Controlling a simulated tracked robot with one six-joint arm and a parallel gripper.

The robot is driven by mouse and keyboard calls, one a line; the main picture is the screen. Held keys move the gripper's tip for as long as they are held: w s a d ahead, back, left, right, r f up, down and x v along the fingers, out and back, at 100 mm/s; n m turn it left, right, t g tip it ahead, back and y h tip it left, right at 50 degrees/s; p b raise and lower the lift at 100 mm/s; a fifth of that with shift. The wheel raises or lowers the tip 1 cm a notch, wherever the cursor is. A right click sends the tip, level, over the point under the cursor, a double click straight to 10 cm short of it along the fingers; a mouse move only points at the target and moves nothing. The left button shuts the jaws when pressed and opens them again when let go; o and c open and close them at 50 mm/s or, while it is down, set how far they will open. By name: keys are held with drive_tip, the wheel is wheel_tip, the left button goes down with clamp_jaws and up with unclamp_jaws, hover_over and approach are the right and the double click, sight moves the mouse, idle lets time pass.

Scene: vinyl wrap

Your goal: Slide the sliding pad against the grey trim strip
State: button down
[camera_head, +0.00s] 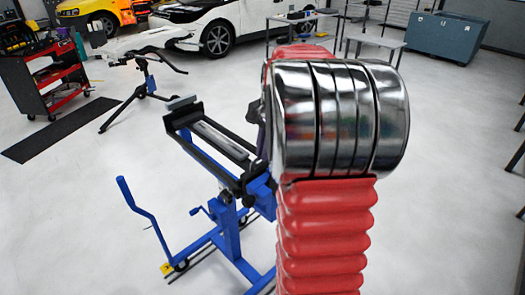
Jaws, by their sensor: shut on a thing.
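My own red and chrome arm fills the middle right of the view and hides what lies behind it. My gripper is not visible; a dark part shows at the arm's left edge, but I cannot tell what it is. A blue stand (228,228) with a black frame on top stands left of the arm. A long grey piece (222,138) lies along the frame and may be the grey trim strip. A small grey block (181,102) sits at the frame's far end. I cannot make out the sliding pad.
A second stand (150,82) with black arms is behind, at left. A red tool cart (62,78) and a black floor mat (72,131) are further left. A white car (240,22), grey benches (375,42) and a blue-grey chest (447,38) are at the back.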

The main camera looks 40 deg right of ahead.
drive_tip(key=shift+w, duration=0.1)
drive_tip(key=w, duration=0.9)
drive_tip(key=shift+w+a, duration=0.1)
drive_tip(key=shift+w, duration=0.25)
drive_tip(key=shift+w+r, duration=0.15)
drive_tip(key=shift+w, duration=0.3)
drive_tip(key=shift+a, duration=0.1)
drive_tip(key=c, duration=1.8)
unclamp_jaws()
drive_tip(key=shift+w, duration=0.1)
drive_tip(key=shift+c, duration=0.2)
wheel_tip(320, 180, up, 13)
drive_tip(key=s, duration=0.2)
drive_tip(key=shift+s, duration=0.4)
drive_tip(key=shift+r, duration=0.1)
